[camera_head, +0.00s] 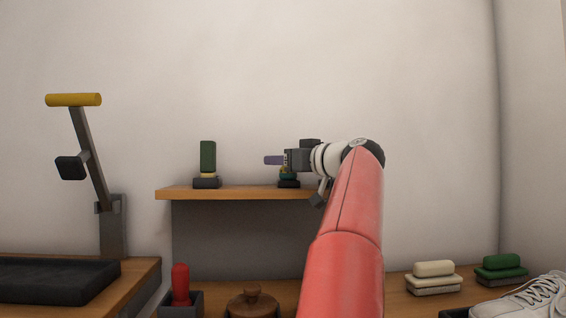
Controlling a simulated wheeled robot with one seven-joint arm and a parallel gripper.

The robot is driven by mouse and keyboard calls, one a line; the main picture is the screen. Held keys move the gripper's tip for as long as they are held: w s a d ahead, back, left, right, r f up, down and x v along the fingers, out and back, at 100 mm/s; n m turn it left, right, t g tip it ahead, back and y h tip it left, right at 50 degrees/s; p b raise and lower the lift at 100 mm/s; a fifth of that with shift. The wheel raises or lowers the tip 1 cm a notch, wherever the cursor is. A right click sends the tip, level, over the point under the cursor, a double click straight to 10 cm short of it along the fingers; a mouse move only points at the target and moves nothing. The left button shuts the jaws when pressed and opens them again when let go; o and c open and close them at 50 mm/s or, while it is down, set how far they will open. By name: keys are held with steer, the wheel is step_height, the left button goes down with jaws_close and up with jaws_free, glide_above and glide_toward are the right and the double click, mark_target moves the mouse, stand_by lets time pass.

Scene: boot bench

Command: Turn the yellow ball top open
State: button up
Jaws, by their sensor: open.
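No plain yellow ball shows. On the wooden wall shelf, a small fitting has a green upright block (208,154), a yellowish collar (208,174) and a dark base (207,183). To its right, a second fitting has a purple bar (273,160) pointing left, a yellow and green body (288,175) and a dark base (289,184). My gripper (286,160) is open at this second fitting, at the right end of the purple bar. It hides part of the fitting; I cannot tell whether it touches.
The shelf (235,193) is otherwise clear between the fittings. A lever with a yellow grip (74,100) stands at left above a black tray (55,278). Below are a red-handled thing (181,285), a wooden lid (252,300), brushes (433,269) and a white shoe (528,300).

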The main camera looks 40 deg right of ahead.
steer(key=s+b, duration=0.1)
steer(key=s, duration=0.6)
steer(key=shift+s+a, duration=0.1)
steer(key=shift+a, duration=0.05)
